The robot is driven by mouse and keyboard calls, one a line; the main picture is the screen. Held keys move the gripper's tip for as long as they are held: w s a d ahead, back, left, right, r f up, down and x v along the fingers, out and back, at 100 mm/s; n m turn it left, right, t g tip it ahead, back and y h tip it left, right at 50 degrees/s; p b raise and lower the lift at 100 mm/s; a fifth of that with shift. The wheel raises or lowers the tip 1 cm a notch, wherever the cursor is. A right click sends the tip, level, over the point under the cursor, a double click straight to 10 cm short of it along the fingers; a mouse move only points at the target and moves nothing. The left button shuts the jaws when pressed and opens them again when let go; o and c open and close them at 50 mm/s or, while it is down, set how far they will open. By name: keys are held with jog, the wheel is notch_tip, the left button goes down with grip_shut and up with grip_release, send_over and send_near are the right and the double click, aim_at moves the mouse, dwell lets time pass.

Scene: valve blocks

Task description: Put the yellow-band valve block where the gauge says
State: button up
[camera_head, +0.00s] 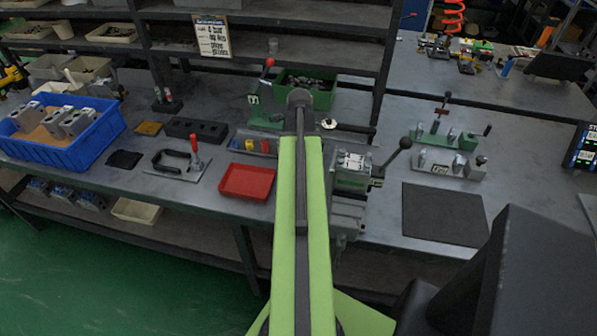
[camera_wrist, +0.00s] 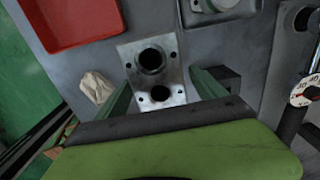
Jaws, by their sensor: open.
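In the wrist view my gripper (camera_wrist: 160,77) is open, with one green finger on each side of a grey metal valve block (camera_wrist: 128,52). The block's face shows two large round holes and small bolt holes. No yellow band shows on the visible face. I cannot tell whether the fingers touch it. A round white dial, likely the gauge (camera_wrist: 302,92), is cut off at the right edge; its reading is unclear. In the head view a small white dial (camera_head: 328,123) sits right of my arm, and my arm hides the gripper. Several grey valve blocks (camera_head: 73,123) lie in a blue crate (camera_head: 97,136).
A red tray (camera_head: 247,194) stands left of my arm and also shows in the wrist view (camera_wrist: 70,22). A vise-like fixture (camera_head: 352,182) is to the right, then green clamps (camera_head: 452,138) and a bare dark mat (camera_head: 440,212). A printed note (camera_head: 211,36) hangs on the shelf.

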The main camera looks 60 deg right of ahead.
jog(key=shift+r, duration=0.1)
grip_shut()
dwell(0.3)
notch_tip(320, 180, up, 4)
jog(key=p, duration=0.4)
jog(key=shift+r, duration=0.1)
jog(key=shift+s+r+p, duration=0.15)
jog(key=shift+r+p, duration=0.1)
jog(key=shift+p, duration=0.15)
jog(key=s+d+r+p, duration=0.3)
jog(key=s+r+p, duration=0.3)
jog(key=s, duration=0.4)
jog(key=shift+s+d+r, duration=0.15)
jog(key=shift+s+d, duration=0.15)
jog(key=shift+s, duration=0.1)
